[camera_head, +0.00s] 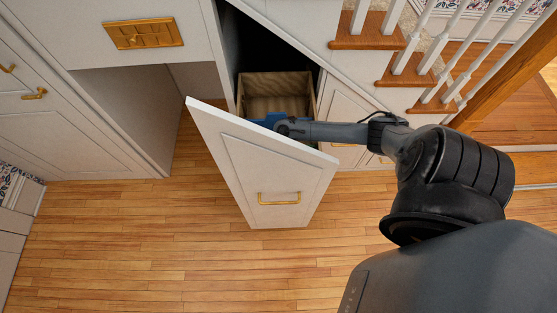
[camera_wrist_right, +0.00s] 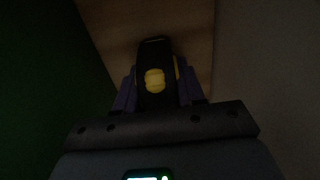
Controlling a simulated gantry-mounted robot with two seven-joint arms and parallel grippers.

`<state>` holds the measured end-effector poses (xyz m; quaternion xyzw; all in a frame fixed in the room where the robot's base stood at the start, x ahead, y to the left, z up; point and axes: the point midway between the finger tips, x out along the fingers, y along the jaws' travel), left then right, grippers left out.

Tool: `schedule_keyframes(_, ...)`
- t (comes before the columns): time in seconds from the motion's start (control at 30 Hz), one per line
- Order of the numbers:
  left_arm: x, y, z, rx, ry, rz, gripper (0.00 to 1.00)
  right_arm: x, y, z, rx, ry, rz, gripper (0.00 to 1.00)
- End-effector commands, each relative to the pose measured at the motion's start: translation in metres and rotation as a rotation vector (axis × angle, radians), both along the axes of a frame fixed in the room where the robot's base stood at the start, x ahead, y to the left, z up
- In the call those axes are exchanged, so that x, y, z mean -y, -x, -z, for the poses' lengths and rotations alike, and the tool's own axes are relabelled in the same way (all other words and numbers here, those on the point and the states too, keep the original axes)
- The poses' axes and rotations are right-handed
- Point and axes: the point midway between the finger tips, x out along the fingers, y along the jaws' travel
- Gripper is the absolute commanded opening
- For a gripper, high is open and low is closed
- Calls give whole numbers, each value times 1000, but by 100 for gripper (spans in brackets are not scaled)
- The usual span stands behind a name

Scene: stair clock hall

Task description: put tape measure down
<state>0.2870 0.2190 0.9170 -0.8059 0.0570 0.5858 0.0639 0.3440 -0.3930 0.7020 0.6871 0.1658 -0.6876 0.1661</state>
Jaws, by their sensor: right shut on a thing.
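The tape measure (camera_wrist_right: 155,80) is black with a yellow round patch, and it shows in the dark right wrist view. My right gripper (camera_wrist_right: 157,92) is shut on it, with a bluish finger on each side. In the head view, my right arm reaches from the right over the front of an open drawer (camera_head: 273,84) under the stairs. The blue fingers of my right gripper (camera_head: 268,120) are just behind the drawer front, inside the drawer. The tape measure is hidden in the head view. I cannot tell whether it touches the drawer bottom. My left gripper is not in view.
The tall white drawer front (camera_head: 262,165) with a brass handle (camera_head: 279,199) stands pulled out over the wooden floor (camera_head: 150,230). White cabinets (camera_head: 75,120) stand at left. Wooden stairs with white balusters (camera_head: 405,58) rise at upper right. The floor in front is clear.

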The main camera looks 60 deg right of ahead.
Motion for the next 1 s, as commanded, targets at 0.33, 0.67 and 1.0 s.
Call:
schedule_keyframes(0.33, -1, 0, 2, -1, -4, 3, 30, 0, -1, 3, 2, 0, 0, 0)
schedule_keyframes(0.67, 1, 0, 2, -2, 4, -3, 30, 0, -1, 4, 1, 0, 0, 64)
schedule_keyframes(1.0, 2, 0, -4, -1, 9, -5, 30, 0, -1, -8, 2, 0, -1, 64)
